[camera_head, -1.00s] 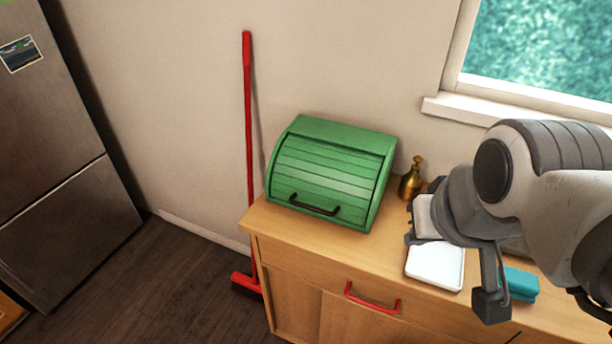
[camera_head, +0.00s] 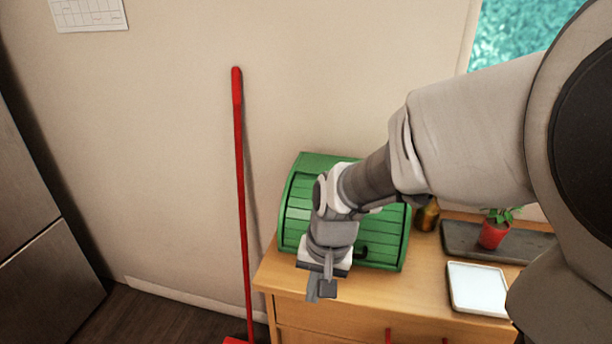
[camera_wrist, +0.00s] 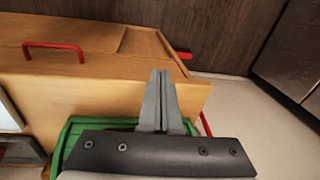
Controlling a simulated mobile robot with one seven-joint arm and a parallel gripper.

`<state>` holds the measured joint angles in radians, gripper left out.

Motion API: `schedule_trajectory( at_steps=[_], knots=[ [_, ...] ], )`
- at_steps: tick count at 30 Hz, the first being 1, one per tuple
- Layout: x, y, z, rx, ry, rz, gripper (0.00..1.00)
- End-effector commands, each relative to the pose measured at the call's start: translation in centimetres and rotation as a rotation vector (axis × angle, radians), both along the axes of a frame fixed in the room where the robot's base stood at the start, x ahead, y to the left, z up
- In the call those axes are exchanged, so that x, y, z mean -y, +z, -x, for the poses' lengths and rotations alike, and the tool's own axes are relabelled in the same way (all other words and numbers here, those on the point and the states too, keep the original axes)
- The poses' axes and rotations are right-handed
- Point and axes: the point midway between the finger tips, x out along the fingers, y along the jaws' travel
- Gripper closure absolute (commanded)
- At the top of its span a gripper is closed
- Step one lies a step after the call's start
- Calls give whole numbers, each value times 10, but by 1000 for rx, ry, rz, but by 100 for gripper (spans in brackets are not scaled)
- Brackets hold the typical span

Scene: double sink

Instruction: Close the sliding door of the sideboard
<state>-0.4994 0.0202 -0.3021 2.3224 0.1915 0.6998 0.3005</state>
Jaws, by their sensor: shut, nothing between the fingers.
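The wooden sideboard (camera_head: 380,308) stands at the lower right of the head view, cut off by the bottom edge. Its top and front also show in the wrist view (camera_wrist: 50,95), with a red handle (camera_wrist: 52,48) on the front. The sliding door is outside the head view. The wrist view shows wooden front panels near its top edge, but I cannot tell how far the door is open. My gripper (camera_head: 320,290) is shut and empty, in front of the left part of the green bread box (camera_head: 295,210). Its closed fingers (camera_wrist: 160,78) point over the sideboard's end in the wrist view.
A red broom (camera_head: 240,180) leans on the wall left of the sideboard. A white tray (camera_head: 478,288), a potted plant (camera_head: 494,232) and a brown bottle (camera_head: 427,215) stand on the top. A fridge (camera_head: 45,265) is at the left. Dark floor (camera_wrist: 220,35) lies beyond the sideboard.

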Motion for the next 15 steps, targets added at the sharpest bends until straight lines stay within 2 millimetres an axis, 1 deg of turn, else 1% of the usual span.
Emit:
schedule_trajectory(
  at_steps=[1,5,6,8,9,15],
  knots=[
    [-7,-28,-2,-34,-12,20,100],
    [-20,-80,-9,-91,-63,75,100],
    [-23,-97,-10,-105,-77,98,100],
    [-26,-121,-12,-120,-100,133,100],
    [-28,-138,-12,-128,-112,159,100],
    [-31,-211,-15,-132,-171,296,100]
  ],
)
